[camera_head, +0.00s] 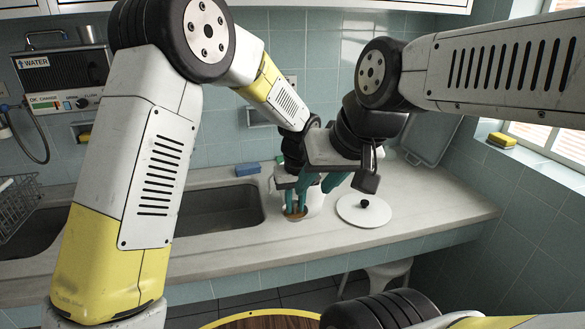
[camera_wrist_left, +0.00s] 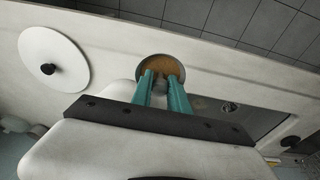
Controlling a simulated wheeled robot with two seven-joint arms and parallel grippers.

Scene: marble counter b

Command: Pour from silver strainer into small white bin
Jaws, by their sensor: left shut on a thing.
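The silver strainer (camera_wrist_left: 141,66) is a small round vessel with brown contents in the left wrist view. In the head view it shows low at the counter's front, left of the white bin. My left gripper (camera_wrist_left: 161,78) has its teal fingers closed at the strainer's near side; it also shows in the head view (camera_head: 296,207). The small white bin (camera_head: 316,204) stands on the counter, partly hidden behind the grippers. My right gripper (camera_head: 322,186) is just above the bin; its fingers overlap the left arm, and I cannot tell whether they are open.
A white round lid (camera_head: 351,212) with a black knob lies right of the bin. A sink basin (camera_head: 215,212) is to the left, with blue sponges (camera_head: 248,169) behind it. A grey tray (camera_head: 432,140) leans at the back right. The counter's right end is clear.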

